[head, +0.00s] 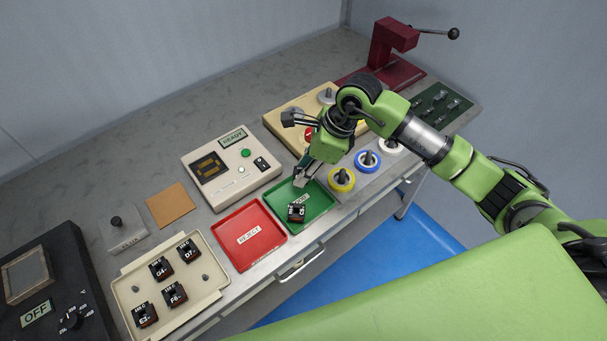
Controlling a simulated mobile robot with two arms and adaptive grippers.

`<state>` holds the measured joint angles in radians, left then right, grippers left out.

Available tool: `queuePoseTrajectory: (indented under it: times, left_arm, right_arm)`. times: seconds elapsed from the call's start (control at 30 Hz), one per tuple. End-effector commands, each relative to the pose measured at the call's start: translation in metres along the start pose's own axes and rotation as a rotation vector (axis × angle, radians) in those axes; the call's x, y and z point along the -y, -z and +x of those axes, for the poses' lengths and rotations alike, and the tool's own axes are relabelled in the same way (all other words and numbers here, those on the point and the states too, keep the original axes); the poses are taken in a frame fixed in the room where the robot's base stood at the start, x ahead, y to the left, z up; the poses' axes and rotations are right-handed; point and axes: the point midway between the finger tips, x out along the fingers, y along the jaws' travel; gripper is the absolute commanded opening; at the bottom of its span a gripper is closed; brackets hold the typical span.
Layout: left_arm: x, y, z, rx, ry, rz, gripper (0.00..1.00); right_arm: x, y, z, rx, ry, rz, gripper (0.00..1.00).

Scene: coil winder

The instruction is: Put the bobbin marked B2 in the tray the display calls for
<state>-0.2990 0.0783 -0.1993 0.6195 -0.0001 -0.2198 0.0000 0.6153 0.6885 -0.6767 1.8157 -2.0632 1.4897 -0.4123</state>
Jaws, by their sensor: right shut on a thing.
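A small dark bobbin (296,212) with a pale marking shows at the green tray (322,207), over its label; the marking is too small to read surely. My right gripper (300,182) points down over this tray, shut, with its fingertips just behind the bobbin in the picture. Its grip on the bobbin is hard to make out. The red tray (277,240), labelled REJECT, is empty to the left. The display (209,167) on the beige console shows amber signs too small to read. My left gripper is out of view.
A cream rack (213,297) at the lower left holds several marked bobbins and two bare pegs. Coloured wire spools (341,180) stand right of the green tray. A dark red press (390,45) is at the back. A black box (75,285) marked OFF sits far left.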

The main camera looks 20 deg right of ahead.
Motion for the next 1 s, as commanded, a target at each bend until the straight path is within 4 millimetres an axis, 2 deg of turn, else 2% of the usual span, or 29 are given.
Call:
queuePoseTrajectory:
  times: [0.2,0.57,0.6,1.0]
  left_arm:
    - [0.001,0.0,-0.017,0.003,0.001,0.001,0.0]
    - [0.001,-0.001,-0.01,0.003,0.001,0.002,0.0]
    - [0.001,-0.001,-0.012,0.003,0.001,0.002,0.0]
    - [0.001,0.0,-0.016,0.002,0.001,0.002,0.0]
  right_arm:
    - [-0.001,0.01,0.025,0.0,-0.003,0.002,0.05]
    - [0.001,0.013,0.033,0.001,0.001,-0.001,0.05]
    - [0.001,0.012,0.031,0.001,0.001,-0.001,0.33]
    - [0.0,0.011,0.027,0.001,0.0,0.0,0.33]
